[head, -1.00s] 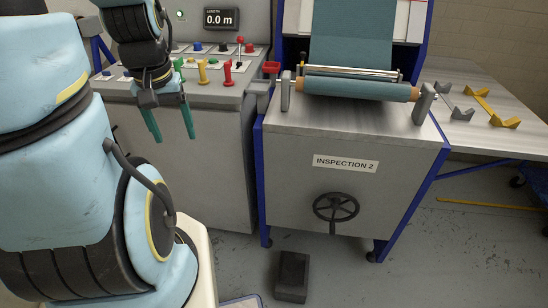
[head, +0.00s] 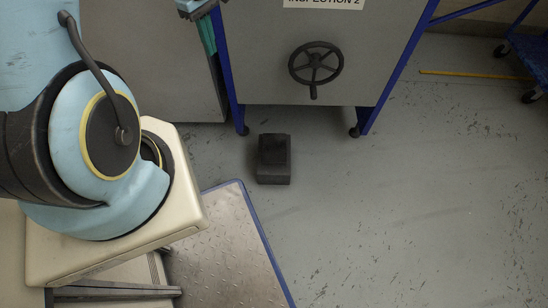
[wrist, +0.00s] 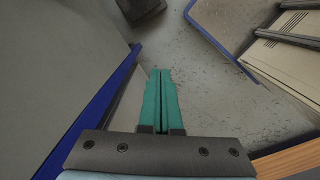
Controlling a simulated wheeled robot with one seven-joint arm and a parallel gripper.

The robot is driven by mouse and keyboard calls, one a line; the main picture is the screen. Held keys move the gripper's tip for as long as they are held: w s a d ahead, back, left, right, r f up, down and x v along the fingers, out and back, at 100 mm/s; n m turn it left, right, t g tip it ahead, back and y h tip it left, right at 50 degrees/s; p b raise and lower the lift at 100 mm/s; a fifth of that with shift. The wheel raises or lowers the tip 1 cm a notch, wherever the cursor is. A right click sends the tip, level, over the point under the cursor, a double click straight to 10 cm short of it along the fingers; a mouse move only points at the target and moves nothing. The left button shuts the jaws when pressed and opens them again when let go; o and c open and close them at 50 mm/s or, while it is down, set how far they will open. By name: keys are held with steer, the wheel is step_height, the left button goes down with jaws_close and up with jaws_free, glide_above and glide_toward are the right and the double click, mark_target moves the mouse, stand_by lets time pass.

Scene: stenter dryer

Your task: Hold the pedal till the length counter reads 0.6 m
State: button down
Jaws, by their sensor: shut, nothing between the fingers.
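The pedal (head: 274,160) is a dark, low block on the floor in front of the inspection table. Its edge also shows at the top of the wrist view (wrist: 140,8). My gripper (wrist: 161,72) has two green fingers, shut together and empty, pointing down towards the floor. In the head view only part of the green fingers (head: 207,36) shows at the top, beside the table's left blue leg. The fingers are apart from the pedal, which lies lower and to the right in the head view. The length counter is out of view now.
The inspection table (head: 270,60) has a black handwheel (head: 316,64) above the pedal and blue legs. A metal plate with a blue edge (head: 225,235) lies near the pedal's lower left. The floor (head: 410,200) to the right is clear. A blue cart (head: 532,50) stands at far right.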

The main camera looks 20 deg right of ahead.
steer(key=s+d+f+n+b, duration=0.15)
steer(key=d+f+b, duration=0.25)
steer(key=f, duration=0.5)
steer(key=s+d+f+n+b, duration=0.15)
steer(key=d+f+b, duration=0.25)
steer(key=f, duration=0.5)
steer(key=n+g+y+b, duration=0.1)
steer(key=n+b, duration=0.3)
steer(key=b, duration=0.3)
glide_above(274, 157)
steer(key=w+d, duration=0.1)
steer(key=w, duration=0.2)
step_height(274, 157, down, 14)
steer(key=shift+s+d, duration=0.15)
steer(key=shift+f, duration=0.15)
steer(key=f+b, duration=0.1)
steer(key=f, duration=0.3)
steer(key=s+f+b, duration=0.1)
steer(key=f+b, duration=0.1)
steer(key=f, duration=0.3)
steer(key=s+a+f+b, duration=0.1)
steer(key=f, duration=0.3)
steer(key=shift+f+b, duration=0.35)
steer(key=shift+b, duration=0.05)
steer(key=shift+s, duration=0.15)
